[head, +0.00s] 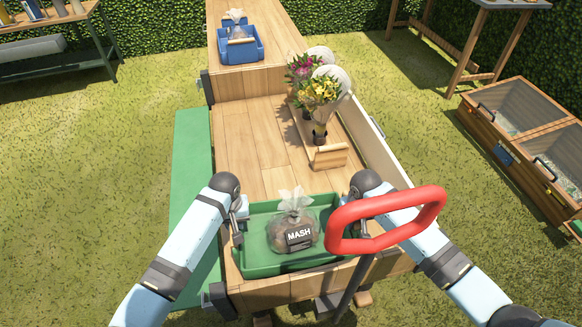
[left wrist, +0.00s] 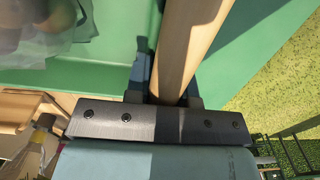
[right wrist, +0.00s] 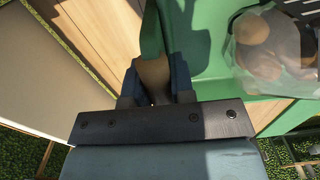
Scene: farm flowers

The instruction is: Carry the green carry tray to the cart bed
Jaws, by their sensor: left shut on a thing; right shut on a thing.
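The green carry tray (head: 262,262) is level over the near end of the wooden cart bed (head: 240,140); whether it touches the boards cannot be told. A clear bag labelled MASH (head: 292,228) sits in the tray. My left gripper (head: 240,218) is shut on the tray's left handle, a wooden bar in the left wrist view (left wrist: 190,40). My right gripper (right wrist: 153,80) is shut on the right handle, also wooden. The red loop handle (head: 340,217) hides part of the tray's right end in the head view.
Bouquets (head: 318,92) in a wooden holder (head: 328,157) stand on the bed's right side, beyond the tray. A blue tray (head: 240,50) sits on the far, raised wooden section. A green panel (head: 190,165) lies along the left. The bed's middle left is clear.

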